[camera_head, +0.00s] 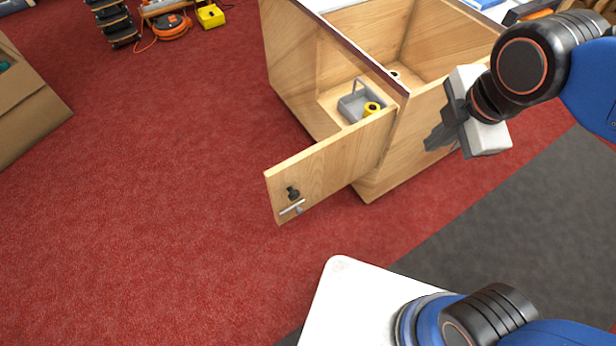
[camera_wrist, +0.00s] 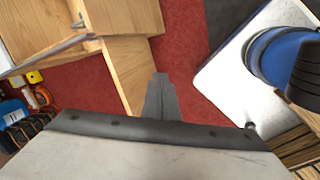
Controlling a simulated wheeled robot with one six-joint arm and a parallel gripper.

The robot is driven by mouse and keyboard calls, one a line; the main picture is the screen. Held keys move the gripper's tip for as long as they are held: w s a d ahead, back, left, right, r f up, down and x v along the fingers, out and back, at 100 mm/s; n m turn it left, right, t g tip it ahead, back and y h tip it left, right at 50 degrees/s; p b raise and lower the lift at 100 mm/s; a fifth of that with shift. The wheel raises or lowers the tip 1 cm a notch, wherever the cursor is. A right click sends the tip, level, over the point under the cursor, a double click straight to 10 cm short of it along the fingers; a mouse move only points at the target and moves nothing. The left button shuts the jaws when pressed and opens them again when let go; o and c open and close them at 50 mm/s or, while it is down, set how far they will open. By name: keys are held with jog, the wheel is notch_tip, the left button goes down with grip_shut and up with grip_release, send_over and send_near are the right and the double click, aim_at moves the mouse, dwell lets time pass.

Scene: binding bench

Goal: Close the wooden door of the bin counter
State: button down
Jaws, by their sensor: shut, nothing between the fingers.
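The bin counter (camera_head: 425,130) is a light wooden cabinet in the upper middle of the head view. Its wooden door (camera_head: 335,160) stands wide open, swung out toward the lower left. A dark knob and a light bar handle (camera_head: 292,207) are near the door's free end. In the wrist view, a wooden panel (camera_wrist: 130,65) of the counter or door shows beside the fingers; I cannot tell which. My gripper (camera_head: 434,142) is shut and empty, in front of the counter's right part in the head view, apart from the handle. Its fingers also show in the wrist view (camera_wrist: 160,90).
A grey caddy (camera_head: 352,104) and a yellow roll (camera_head: 371,109) sit inside the counter. A cardboard box (camera_head: 30,105) is at the left. An orange cable reel (camera_head: 170,28) and yellow box (camera_head: 210,15) lie at the back. The red carpet left of the door is clear.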

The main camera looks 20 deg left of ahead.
jog(key=s+a+f+n, duration=0.1)
jog(key=s+a+n, duration=0.4)
jog(key=a+n, duration=0.65)
jog(key=n+g, duration=0.2)
jog(key=n, duration=1)
send_near(278, 181)
jog(key=s+d+r, duration=0.3)
jog(key=s+d, duration=0.2)
jog(key=shift+m, duration=0.25)
jog(key=shift+w+a+f, duration=0.7)
jog(key=shift+a+f, duration=0.2)
jog(key=shift+f, duration=0.65)
jog(key=shift+w+a+f, duration=0.7)
jog(key=shift+a+f, duration=0.15)
jog(key=shift+f, duration=0.75)
jog(key=shift+w+a+f, duration=0.7)
jog(key=shift+a+f, duration=0.2)
jog(key=shift+f, duration=0.65)
jog(key=shift+a, duration=0.1)
